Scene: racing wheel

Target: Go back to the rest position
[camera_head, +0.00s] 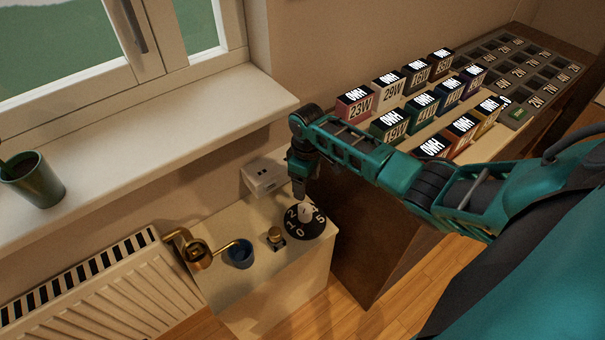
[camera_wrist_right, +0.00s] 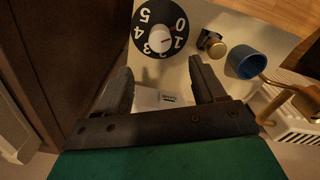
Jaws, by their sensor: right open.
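My right gripper (camera_head: 301,188) hangs from the teal right arm over a pale cabinet, just above a black dial with white numbers (camera_head: 312,232). In the right wrist view the two dark fingers of the gripper (camera_wrist_right: 160,85) are apart with nothing between them. The dial (camera_wrist_right: 143,42) lies beyond the fingertips there, with a white knob at its middle. The white knob (camera_head: 305,209) is partly covered by the gripper in the head view. My left gripper is not in view.
The pale cabinet (camera_head: 285,285) also bears a brass knob (camera_head: 276,237), a blue cup (camera_head: 239,256) and a white socket box (camera_head: 263,176). A radiator with a brass valve (camera_head: 196,252) stands left. A dark cabinet with labelled blocks (camera_head: 389,86) stands right. A potted cup (camera_head: 32,181) is on the windowsill.

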